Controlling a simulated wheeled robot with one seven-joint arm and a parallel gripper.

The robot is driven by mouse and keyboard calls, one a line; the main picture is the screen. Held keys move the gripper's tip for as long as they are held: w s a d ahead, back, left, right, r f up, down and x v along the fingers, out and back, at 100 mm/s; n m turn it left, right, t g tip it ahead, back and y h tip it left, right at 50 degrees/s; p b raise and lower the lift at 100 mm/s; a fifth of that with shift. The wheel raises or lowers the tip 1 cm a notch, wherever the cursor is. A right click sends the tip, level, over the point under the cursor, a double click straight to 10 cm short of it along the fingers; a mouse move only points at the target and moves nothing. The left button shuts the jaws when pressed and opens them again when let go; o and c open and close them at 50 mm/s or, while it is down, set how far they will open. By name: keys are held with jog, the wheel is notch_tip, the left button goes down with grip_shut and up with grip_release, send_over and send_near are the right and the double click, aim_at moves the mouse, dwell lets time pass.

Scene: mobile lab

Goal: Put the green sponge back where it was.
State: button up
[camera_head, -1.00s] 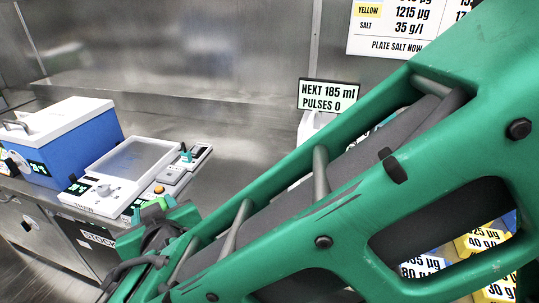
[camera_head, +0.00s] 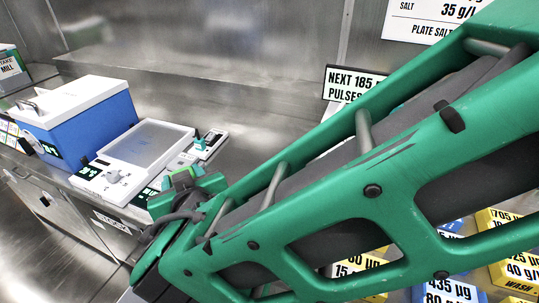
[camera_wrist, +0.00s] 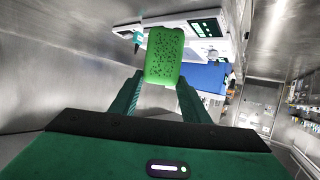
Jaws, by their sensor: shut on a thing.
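The green sponge (camera_wrist: 164,55) is a bright green block with dark pores, seen in the wrist view. My gripper (camera_wrist: 160,82) is shut on it, one finger at each side of its lower part. The sponge is held up in front of the palm, with bench equipment behind it. In the head view, a small bright green patch (camera_head: 183,178) beside my wrist looks like the sponge, mostly hidden by the arm. The place it came from cannot be told from these frames.
A blue box with a white lid (camera_head: 85,115) stands on the steel bench. To its right is a white flat-topped device (camera_head: 140,155) with a knob, then small instruments (camera_head: 208,143). Yellow and blue labelled blocks (camera_head: 448,290) lie lower right. My arm hides much of the bench.

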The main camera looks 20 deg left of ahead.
jog(key=shift+m, duration=0.3)
jog(key=shift+w+d+f, duration=0.95)
jog(key=shift+w+f, duration=0.75)
jog(key=shift+f, duration=0.15)
jog(key=shift+w+d+f, duration=0.95)
jog(key=shift+w+f, duration=0.7)
jog(key=shift+f, duration=0.15)
jog(key=shift+w+d+f, duration=0.95)
jog(key=shift+w+f, duration=0.75)
jog(key=shift+f, duration=0.15)
jog(key=shift+f, duration=0.15)
jog(key=o, duration=1.3)
